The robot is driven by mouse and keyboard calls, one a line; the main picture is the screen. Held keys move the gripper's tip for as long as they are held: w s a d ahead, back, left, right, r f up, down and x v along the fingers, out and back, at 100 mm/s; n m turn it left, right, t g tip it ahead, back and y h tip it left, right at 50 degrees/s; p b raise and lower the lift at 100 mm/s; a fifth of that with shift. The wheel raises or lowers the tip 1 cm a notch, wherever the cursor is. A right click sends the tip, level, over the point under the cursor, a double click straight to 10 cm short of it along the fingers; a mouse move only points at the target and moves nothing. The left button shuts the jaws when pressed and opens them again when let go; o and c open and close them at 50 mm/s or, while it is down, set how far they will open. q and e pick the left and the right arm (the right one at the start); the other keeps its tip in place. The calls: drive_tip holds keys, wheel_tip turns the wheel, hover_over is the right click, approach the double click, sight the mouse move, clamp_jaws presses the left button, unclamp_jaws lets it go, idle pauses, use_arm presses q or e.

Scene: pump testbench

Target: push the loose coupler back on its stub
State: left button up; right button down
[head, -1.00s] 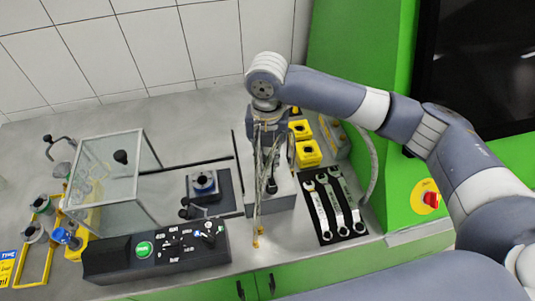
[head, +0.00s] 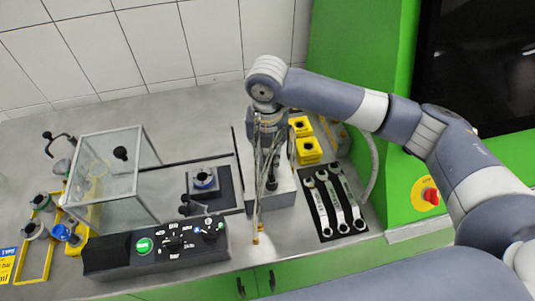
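My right gripper (head: 257,238) comes down from the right arm in front of a grey block (head: 284,198) on the bench. Its long thin fingers look close together, seen edge-on, and I cannot tell whether they hold anything. A dark upright fitting (head: 271,182) stands on the block just right of the fingers. It may be the coupler or its stub, but the gripper partly covers it and I cannot tell whether it is seated. A grey hose (head: 373,165) hangs beside the green cabinet. My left gripper is not in view.
Several wrenches lie on a black mat (head: 326,228) to the right, with yellow blocks (head: 309,150) behind. A control box (head: 155,250) with a green button stands front left. A clear guard (head: 113,180) and a small pump-like unit (head: 205,183) stand left. A green cabinet (head: 352,50) rises at right.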

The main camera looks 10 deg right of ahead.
sight(267, 153)
drive_tip(key=shift+f, duration=0.7)
idle(1.1)
drive_tip(key=c, duration=1.4)
unclamp_jaws()
drive_tip(key=shift+c, duration=0.2)
drive_tip(key=shift+r+p, duration=0.15)
drive_tip(key=shift+p, duration=0.15)
wheel_tip(267, 153, up, 5)
drive_tip(key=p, duration=0.5)
drive_tip(key=shift+r+p, duration=0.95)
drive_tip(key=shift+p, duration=0.05)
